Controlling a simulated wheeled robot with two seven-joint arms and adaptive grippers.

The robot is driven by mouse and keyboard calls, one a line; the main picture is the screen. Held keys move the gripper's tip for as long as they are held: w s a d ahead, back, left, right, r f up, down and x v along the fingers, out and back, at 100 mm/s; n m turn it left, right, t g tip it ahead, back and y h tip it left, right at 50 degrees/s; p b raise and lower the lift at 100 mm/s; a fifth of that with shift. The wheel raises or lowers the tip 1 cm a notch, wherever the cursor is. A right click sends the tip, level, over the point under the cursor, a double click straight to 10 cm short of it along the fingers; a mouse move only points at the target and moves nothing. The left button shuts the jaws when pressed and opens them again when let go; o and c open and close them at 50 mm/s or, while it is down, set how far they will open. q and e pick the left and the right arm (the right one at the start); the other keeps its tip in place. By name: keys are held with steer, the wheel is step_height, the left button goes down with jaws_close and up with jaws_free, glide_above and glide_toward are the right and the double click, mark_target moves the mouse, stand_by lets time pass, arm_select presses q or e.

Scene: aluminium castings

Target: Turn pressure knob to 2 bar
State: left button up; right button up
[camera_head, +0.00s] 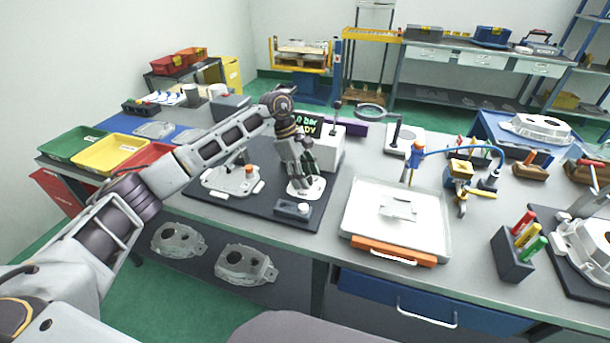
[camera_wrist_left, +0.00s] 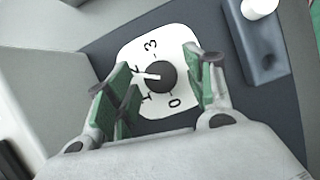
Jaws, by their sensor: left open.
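The pressure knob (camera_wrist_left: 162,79) is a round black knob with a white pointer, on a white dial plate (camera_wrist_left: 180,40) marked 0 to 3. The pointer is turned to the left of the wrist picture, close to the 2, which a finger partly covers. My left gripper (camera_wrist_left: 160,84) is open, with green-padded fingers on either side of the knob; I cannot tell whether they touch it. In the head view my left gripper (camera_head: 298,172) points down over the dial plate (camera_head: 311,190) and hides the knob. A display (camera_head: 307,124), partly hidden by my arm, shows "0 bar" and part of "READY".
A small block with a white button (camera_head: 293,208) lies in front of the dial on the dark mat (camera_head: 262,214). A casting on a fixture (camera_head: 231,181) stands left of it. A white tray (camera_head: 357,217) with an orange front handle stands to the right.

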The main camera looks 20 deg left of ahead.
arm_select(q)
steer(key=v, duration=1.2)
arm_select(e)
steer(key=shift+w, duration=0.1)
arm_select(q)
steer(key=shift+d, duration=0.1)
steer(key=shift+r, duration=0.1)
stand_by(0.4)
step_height(320, 180, up, 21)
steer(key=p, duration=2.1)
arm_select(e)
steer(key=s+r+g, duration=0.1)
steer(key=s+r, duration=1.3)
steer(key=shift+s, duration=0.35)
arm_select(q)
steer(key=shift+r, duration=0.1)
arm_select(e)
steer(key=shift+s+d+g, duration=0.1)
steer(key=shift+g, duration=0.2)
arm_select(q)
steer(key=shift+r+p, duration=0.3)
steer(key=shift+p, duration=0.2)
arm_select(e)
steer(key=shift+s+r, duration=0.25)
